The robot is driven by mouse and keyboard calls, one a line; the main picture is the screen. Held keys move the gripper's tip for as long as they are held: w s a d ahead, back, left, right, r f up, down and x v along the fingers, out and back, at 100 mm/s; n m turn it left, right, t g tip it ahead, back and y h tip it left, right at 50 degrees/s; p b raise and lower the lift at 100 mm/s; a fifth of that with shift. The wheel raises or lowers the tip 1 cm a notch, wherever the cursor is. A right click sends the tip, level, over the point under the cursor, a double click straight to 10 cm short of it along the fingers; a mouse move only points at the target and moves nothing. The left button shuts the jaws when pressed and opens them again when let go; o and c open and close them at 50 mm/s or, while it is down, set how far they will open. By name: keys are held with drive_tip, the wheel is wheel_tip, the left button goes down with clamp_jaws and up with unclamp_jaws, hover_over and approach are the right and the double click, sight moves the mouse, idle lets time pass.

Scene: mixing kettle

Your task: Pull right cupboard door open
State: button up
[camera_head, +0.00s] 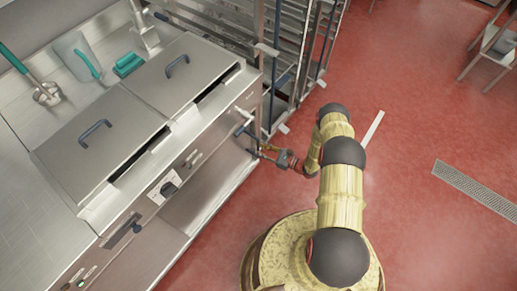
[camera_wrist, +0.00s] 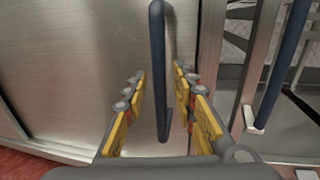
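The cupboard door is a brushed steel panel (camera_wrist: 75,65) that fills the left and middle of the wrist view. A dark blue-grey bar handle (camera_wrist: 158,35) stands near the panel's right edge. My gripper (camera_wrist: 160,78) is open, with one yellow-padded finger on each side of the handle. Gaps show between the handle and both fingers. In the head view my gripper (camera_head: 257,150) is at the right end of the kettle unit's front. The handle is too small to make out there, and the door shows no clear opening.
The steel kettle unit has two lids (camera_head: 100,135) with handles and a control knob (camera_head: 168,188) on its front. A wheeled rack (camera_head: 290,60) stands close to its right end. The red floor (camera_head: 420,120) to the right is largely clear, with a drain grate (camera_head: 475,187).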

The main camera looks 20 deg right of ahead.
drive_tip(key=shift+c, duration=0.3)
clamp_jaws()
idle(0.6)
